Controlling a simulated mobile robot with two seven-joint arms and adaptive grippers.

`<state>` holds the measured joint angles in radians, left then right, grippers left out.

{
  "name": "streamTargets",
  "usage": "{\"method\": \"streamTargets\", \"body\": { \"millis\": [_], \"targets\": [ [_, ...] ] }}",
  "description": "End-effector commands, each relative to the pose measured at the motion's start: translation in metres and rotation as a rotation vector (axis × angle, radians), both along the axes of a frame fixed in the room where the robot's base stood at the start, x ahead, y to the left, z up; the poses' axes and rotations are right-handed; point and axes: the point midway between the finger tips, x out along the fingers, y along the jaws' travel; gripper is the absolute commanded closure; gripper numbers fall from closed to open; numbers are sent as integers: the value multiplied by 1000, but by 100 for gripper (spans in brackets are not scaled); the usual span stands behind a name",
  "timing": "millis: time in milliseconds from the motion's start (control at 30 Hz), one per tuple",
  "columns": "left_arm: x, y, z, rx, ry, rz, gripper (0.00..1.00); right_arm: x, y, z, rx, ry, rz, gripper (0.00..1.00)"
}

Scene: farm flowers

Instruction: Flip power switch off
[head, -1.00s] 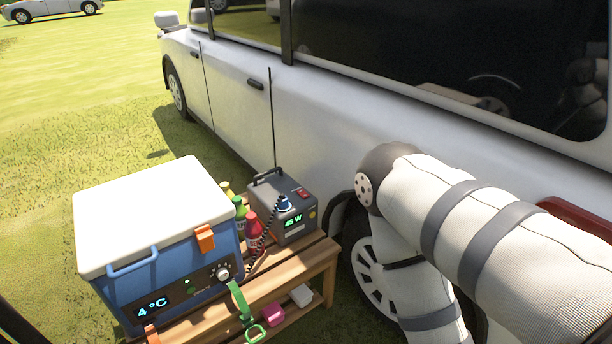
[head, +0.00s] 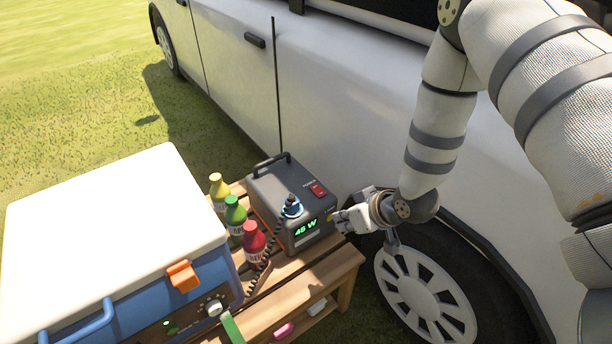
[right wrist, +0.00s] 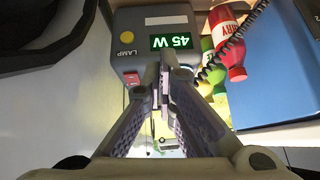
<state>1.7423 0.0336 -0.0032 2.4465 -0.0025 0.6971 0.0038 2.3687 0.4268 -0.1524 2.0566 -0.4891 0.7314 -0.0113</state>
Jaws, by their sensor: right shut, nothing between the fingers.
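The grey power station (head: 290,200) stands on the wooden bench. Its red power switch (head: 318,190) is on the top face, toward the right. Its front display (head: 306,228) is lit and reads 45 W. A black coiled cord with a blue-ringed plug (head: 292,207) sits on it. My right gripper (head: 341,219) is shut and empty, just right of the station's front, below the switch. In the right wrist view the closed fingertips (right wrist: 164,62) are in front of the station (right wrist: 150,45), near the display and a yellow LAMP button. My left gripper is out of view.
A blue cooler with a white lid (head: 100,240) fills the lower left. Yellow, green and red bottles (head: 254,242) stand between it and the station. The white car (head: 340,110) is close behind, its wheel (head: 425,297) right of the bench (head: 340,268).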

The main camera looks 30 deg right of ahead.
Motion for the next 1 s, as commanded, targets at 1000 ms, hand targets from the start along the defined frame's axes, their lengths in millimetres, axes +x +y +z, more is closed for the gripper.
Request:
{"method": "streamTargets", "body": {
  "millis": [1000],
  "targets": [
    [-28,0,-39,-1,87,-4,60,142,-50,13,-53,-271,26,100]
  ]
}}
